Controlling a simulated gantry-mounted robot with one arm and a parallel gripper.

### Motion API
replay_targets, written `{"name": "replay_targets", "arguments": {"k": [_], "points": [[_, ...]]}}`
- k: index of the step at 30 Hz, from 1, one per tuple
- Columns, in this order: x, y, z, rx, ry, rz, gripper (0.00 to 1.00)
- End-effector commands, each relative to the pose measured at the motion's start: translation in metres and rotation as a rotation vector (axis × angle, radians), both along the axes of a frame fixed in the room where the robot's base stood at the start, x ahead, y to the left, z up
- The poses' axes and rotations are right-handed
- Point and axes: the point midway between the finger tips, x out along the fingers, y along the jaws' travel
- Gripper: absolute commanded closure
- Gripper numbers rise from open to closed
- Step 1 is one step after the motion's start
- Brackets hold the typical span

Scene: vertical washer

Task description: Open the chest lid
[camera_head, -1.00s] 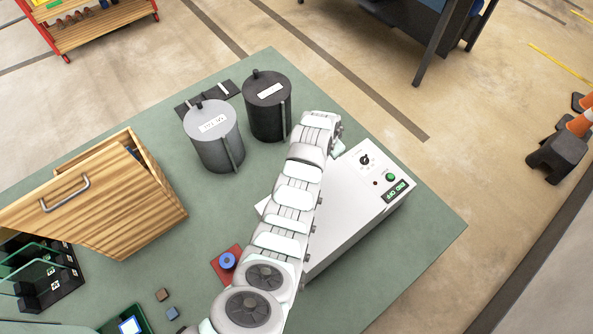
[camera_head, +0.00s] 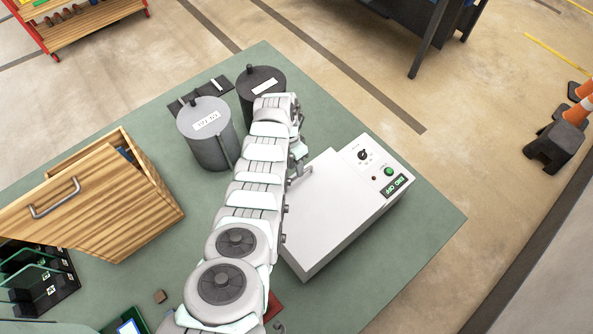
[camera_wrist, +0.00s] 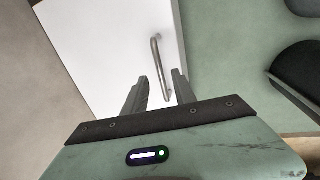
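A white box-shaped chest (camera_head: 335,205) with a flat top and a control panel stands on the green table. A bar handle (camera_head: 300,176) is at its left edge. In the wrist view, the white surface (camera_wrist: 110,45) and the grey metal handle (camera_wrist: 156,60) lie ahead of my gripper. My gripper (camera_head: 298,152) is beside the chest's left edge, mostly hidden by my arm in the head view. In the wrist view my gripper (camera_wrist: 160,75) is open, its fingers apart, with the handle's lower end showing between them. I cannot tell whether they touch it. The lid looks closed.
Two lidded cylinders, one grey (camera_head: 207,135) and one black (camera_head: 262,88), stand left of my gripper. A wooden box (camera_head: 105,200) with a handle is at the left. The table (camera_head: 400,250) is clear right of the chest.

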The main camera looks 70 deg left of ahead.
Motion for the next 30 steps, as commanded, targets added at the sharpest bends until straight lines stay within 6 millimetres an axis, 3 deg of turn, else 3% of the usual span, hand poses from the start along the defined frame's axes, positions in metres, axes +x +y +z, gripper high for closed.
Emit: {"name": "replay_targets", "arguments": {"k": [9, 21, 30], "points": [[0.002, -0.004, -0.027, 0.003, -0.001, -0.001, 0.67], [0.002, -0.005, -0.031, 0.003, 0.0, -0.001, 0.67], [0.002, -0.005, -0.031, 0.003, 0.0, -0.001, 0.9]]}}
